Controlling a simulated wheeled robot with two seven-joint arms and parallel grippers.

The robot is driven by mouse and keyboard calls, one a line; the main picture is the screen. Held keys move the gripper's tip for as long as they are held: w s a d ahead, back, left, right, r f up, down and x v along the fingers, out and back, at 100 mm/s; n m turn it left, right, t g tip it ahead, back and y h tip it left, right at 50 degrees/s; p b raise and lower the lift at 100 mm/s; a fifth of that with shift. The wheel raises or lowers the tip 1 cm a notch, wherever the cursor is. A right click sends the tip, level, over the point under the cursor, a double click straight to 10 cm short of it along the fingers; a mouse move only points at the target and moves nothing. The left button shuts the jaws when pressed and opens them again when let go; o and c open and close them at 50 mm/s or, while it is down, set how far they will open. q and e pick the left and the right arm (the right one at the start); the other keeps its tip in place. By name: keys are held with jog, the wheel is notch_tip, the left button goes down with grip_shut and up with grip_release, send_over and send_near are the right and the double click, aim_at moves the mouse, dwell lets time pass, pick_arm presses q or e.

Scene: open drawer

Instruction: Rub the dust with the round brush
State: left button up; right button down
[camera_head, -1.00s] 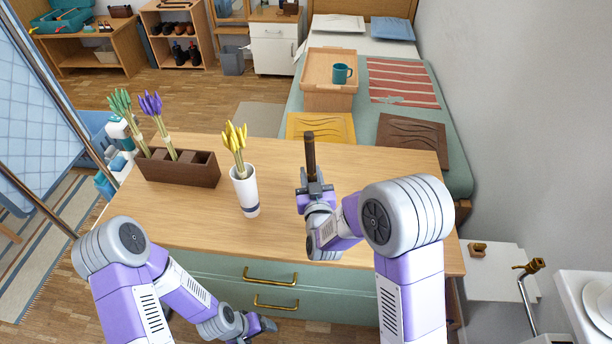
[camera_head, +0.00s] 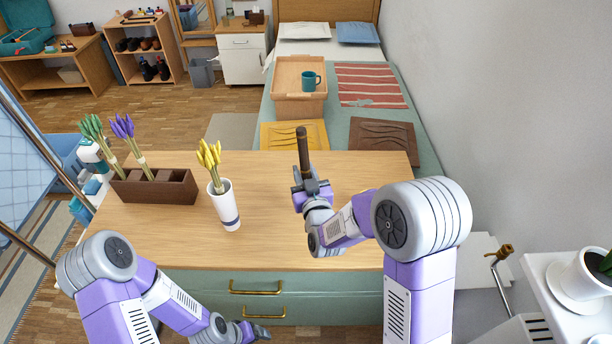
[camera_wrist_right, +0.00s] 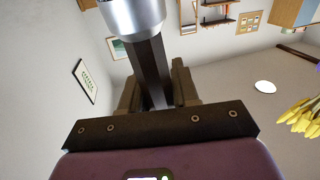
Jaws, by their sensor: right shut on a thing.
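My right gripper (camera_head: 308,186) is shut on the round brush (camera_head: 303,150), which stands nearly upright above the wooden top (camera_head: 270,215) of the drawer cabinet. Only its dark brown, rod-like part shows in the head view. In the right wrist view, the brush has a dark faceted handle (camera_wrist_right: 150,70) between the fingers and a silver collar (camera_wrist_right: 132,15) cut off by the top edge. The bristles are not clearly seen. My left gripper (camera_head: 258,332) hangs low before the drawers, its jaws too small to read. I cannot clearly make out any dust.
A white vase (camera_head: 226,208) with yellow flowers and a brown planter box (camera_head: 152,187) stand on the cabinet top at left. A bed with a wooden tray (camera_head: 290,98) and teal mug (camera_head: 311,80) lies behind. A potted plant (camera_head: 588,278) stands at right.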

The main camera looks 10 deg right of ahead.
aim_at(307, 173)
jog(key=shift+r+p, duration=0.75)
jog(key=shift+r, duration=0.85)
jog(key=shift+f, duration=0.1)
